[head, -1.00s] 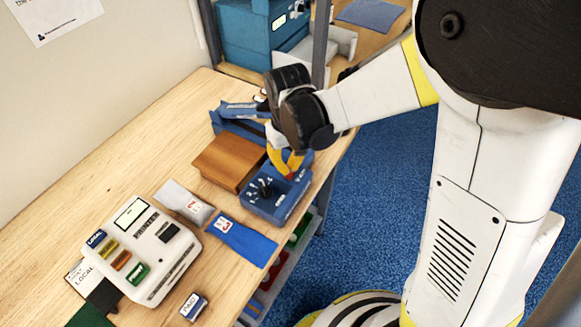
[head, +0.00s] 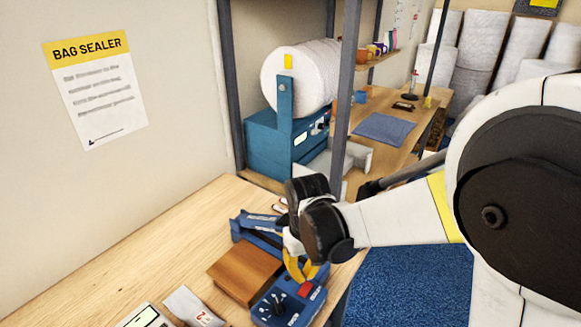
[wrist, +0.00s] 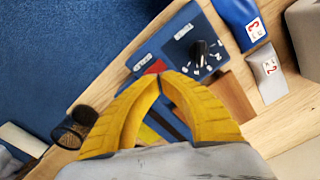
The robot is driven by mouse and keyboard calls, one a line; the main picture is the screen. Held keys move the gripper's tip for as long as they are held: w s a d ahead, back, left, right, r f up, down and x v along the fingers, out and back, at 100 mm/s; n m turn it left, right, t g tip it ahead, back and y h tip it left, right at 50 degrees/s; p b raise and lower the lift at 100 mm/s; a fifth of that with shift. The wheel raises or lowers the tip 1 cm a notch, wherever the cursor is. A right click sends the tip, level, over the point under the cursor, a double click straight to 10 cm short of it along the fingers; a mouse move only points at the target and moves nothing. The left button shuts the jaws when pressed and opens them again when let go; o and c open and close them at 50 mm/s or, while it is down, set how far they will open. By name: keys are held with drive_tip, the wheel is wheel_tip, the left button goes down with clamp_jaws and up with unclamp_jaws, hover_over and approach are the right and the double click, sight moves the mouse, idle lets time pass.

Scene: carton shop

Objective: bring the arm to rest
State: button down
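My gripper (head: 303,278) hangs over the bench at the blue bag sealer (head: 268,308), above its dial box. In the wrist view the yellow fingertips of my gripper (wrist: 160,75) meet, with nothing visible held between them. The sealer's dial box (wrist: 178,42) lies just beyond the tips, with a black dial and a red part beside them. I cannot tell whether the tips touch the sealer. My arm reaches in from the right, bent at the wrist.
The wooden bench (head: 130,278) carries a brown wooden block (head: 245,270) and a grey packet (head: 187,305). A dark rack post (head: 346,95) stands close behind my wrist. A white roll (head: 300,75) is mounted on a blue machine behind. Blue floor (head: 410,285) lies right of the bench.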

drive_tip(key=s+d+r+m+t+b, duration=0.4)
drive_tip(key=s+d+r+t+b, duration=0.3)
drive_tip(key=s+d, duration=0.3)
drive_tip(key=d, duration=0.3)
drive_tip(key=shift+s+d, duration=0.25)
drive_tip(key=shift+s, duration=0.15)
idle(1.2)
